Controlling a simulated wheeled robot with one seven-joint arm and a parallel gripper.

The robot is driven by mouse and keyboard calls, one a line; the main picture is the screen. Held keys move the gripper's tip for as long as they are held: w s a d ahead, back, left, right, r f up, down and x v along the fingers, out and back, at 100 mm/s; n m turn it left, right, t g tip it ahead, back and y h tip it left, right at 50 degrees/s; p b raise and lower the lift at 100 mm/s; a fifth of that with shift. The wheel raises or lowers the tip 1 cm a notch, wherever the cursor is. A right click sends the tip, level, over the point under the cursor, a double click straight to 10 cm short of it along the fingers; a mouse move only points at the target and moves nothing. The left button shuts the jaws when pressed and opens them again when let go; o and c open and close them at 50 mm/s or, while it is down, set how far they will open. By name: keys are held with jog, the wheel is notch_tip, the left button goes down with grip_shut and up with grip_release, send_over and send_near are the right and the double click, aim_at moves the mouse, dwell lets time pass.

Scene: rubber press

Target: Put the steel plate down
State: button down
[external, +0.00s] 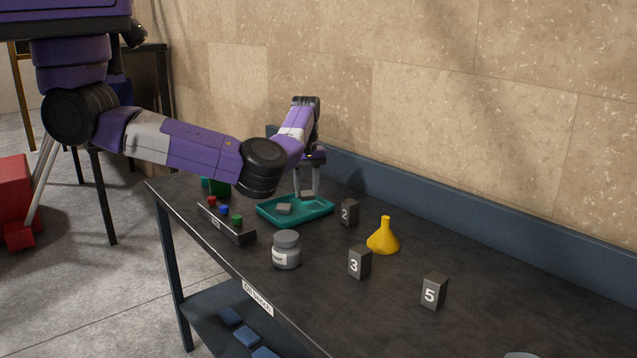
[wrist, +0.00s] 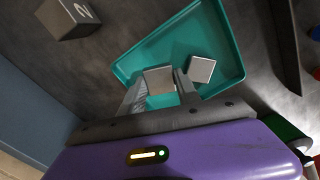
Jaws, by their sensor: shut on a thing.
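My gripper (external: 306,190) is over the back part of the teal tray (external: 318,211), pointing down. In the wrist view its two fingers (wrist: 159,86) are shut on a small square grey steel plate (wrist: 158,77). The tray's floor (wrist: 190,32) shows around and beyond that plate. I cannot tell whether the held plate touches the tray. A second, similar grey plate (wrist: 201,70) lies in the tray beside the fingers; it also shows in the external view (external: 284,209), nearer the front left of the tray.
A block marked 2 (external: 349,212) stands right of the tray. A rack with coloured knobs (external: 227,223), a grey jar (external: 286,250), a yellow funnel (external: 383,237) and blocks marked 3 (external: 360,262) and 5 (external: 433,291) stand on the dark bench. A wall runs behind.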

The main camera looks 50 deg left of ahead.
aim_at(307, 193)
jog(key=shift+f, duration=1.95)
jog(key=shift+f, duration=0.15)
jog(key=c, duration=0.9)
grip_release()
notch_tip(307, 193, up, 12)
jog(key=shift+r+b, duration=0.15)
jog(key=shift+b, duration=0.15)
